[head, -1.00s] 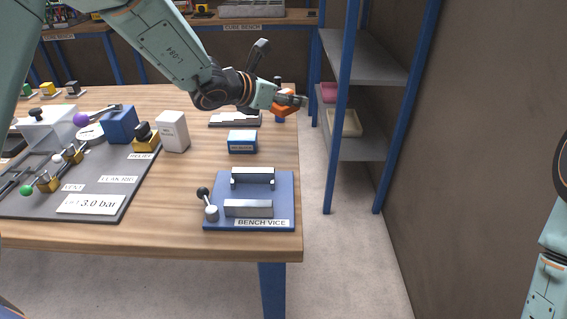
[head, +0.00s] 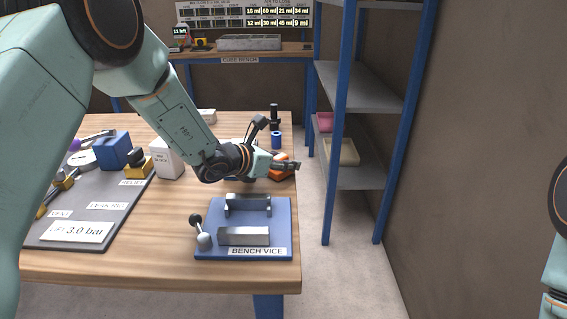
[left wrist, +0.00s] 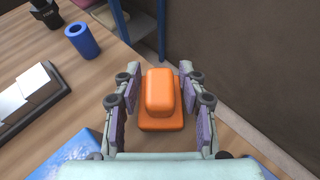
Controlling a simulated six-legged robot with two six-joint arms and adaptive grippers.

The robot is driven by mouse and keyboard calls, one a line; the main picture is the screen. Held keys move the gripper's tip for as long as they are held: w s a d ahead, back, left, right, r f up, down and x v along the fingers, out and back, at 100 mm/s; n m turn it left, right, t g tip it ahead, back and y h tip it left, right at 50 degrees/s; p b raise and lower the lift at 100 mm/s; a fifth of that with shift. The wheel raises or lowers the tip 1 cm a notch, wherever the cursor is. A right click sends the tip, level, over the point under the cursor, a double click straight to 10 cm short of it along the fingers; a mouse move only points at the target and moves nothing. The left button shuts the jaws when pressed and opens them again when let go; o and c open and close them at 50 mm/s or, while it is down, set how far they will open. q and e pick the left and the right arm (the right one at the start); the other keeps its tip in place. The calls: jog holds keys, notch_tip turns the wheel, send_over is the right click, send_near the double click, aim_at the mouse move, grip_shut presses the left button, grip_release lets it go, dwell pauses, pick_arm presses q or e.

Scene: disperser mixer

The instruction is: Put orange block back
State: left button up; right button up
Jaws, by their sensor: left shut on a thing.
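The orange block (left wrist: 160,92) shows large in the left wrist view, with a raised rounded top on a wider base. My left gripper (left wrist: 157,95) has its fingers on both sides of it and is shut on it. In the head view the orange block (head: 279,161) is partly hidden by the left gripper (head: 284,166), near the right edge of the wooden bench (head: 160,240). I cannot tell how high above the bench it is. My right gripper is not in view; only part of my right arm shows at the right edge.
A bench vice (head: 275,226) on a blue plate stands at the front right corner. A white block (head: 167,158) and a test board (head: 100,209) lie to the left. A blue cylinder (head: 276,140) stands behind the gripper. Grey shelves (head: 365,90) stand beyond the bench's right side.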

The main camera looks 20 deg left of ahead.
pick_arm(q)
jog(key=shift+f, duration=0.2)
jog(key=o, duration=1.1)
jog(key=shift+a+r, duration=0.1)
jog(key=shift+r, duration=0.25)
jog(key=p+v, duration=0.1)
jog(key=v, duration=0.9)
jog(key=shift+s, duration=0.15)
jog(key=shift+p+v, duration=0.35)
jog(key=shift+v, duration=0.45)
